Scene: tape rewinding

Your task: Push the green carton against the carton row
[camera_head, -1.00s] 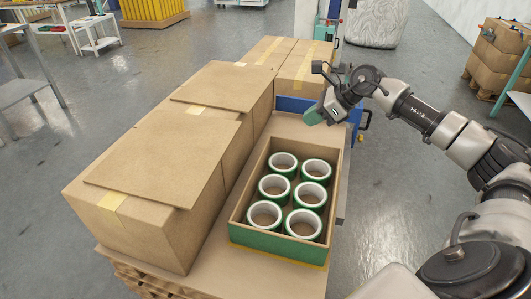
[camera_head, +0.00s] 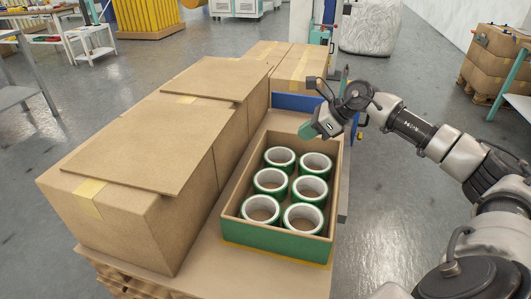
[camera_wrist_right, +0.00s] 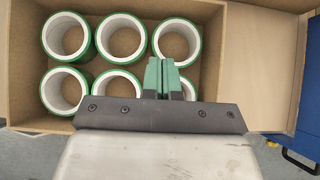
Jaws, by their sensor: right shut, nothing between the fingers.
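The green carton (camera_head: 275,243) is an open cardboard box with a green front face. It stands on the pallet's cardboard top, right of the carton row (camera_head: 120,215). A strip of bare top shows between them near the front. White-and-green tape rolls (camera_head: 270,180) stand inside in two rows. My right gripper (camera_head: 308,130) has green fingertips and is shut and empty by the carton's far end. In the right wrist view its fingertips (camera_wrist_right: 163,77) appear over the rolls inside the carton (camera_wrist_right: 214,45); contact cannot be told. My left gripper is not in view.
Loose cardboard flaps (camera_head: 150,145) lie on top of the row. More taped cartons (camera_head: 302,68) stand behind. A blue panel (camera_head: 296,103) lies beyond the carton's far end. Open floor (camera_head: 430,60) is at the right.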

